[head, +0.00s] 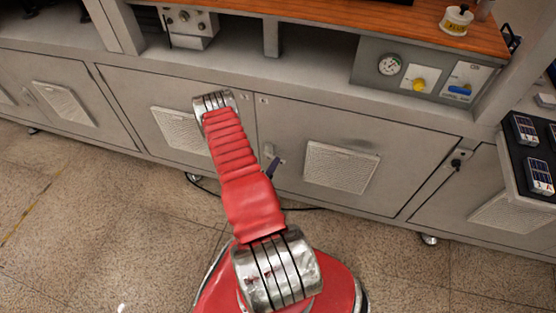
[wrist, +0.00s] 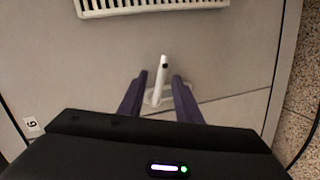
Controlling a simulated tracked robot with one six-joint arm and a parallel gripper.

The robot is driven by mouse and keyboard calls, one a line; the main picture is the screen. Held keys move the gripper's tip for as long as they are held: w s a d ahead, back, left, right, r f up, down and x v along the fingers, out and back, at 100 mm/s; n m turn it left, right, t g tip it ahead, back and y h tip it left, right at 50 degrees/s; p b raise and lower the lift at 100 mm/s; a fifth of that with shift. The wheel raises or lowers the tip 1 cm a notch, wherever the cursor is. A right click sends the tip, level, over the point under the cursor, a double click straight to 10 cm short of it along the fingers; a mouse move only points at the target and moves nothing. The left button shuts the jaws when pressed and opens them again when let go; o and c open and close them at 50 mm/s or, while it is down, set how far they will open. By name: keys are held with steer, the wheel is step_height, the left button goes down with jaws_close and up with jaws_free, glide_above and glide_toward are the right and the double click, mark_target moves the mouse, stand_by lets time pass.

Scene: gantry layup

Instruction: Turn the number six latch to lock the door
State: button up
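The number six latch (wrist: 161,80) is a slim pale handle on a pale base plate, set on a grey cabinet door. In the wrist view it stands between my gripper's (wrist: 157,82) two dark purple fingers. The fingers are apart, with gaps on both sides of the handle, so the gripper is open and holds nothing. A label reading 6 (wrist: 32,124) is at the left of the wrist view. In the head view the latch (head: 268,151) shows beside my gripper (head: 272,168), which is partly hidden by my red arm.
A white vent grille (wrist: 150,6) lies above the latch in the wrist view, and right of it in the head view (head: 341,167). A panel with a gauge (head: 389,64) and knobs is above the doors. A cable (head: 303,209) lies on the floor beneath. A black tray (head: 523,157) stands at right.

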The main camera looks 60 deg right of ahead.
steer(key=shift+x, duration=2.6)
steer(key=shift+c, duration=0.2)
jaws_close()
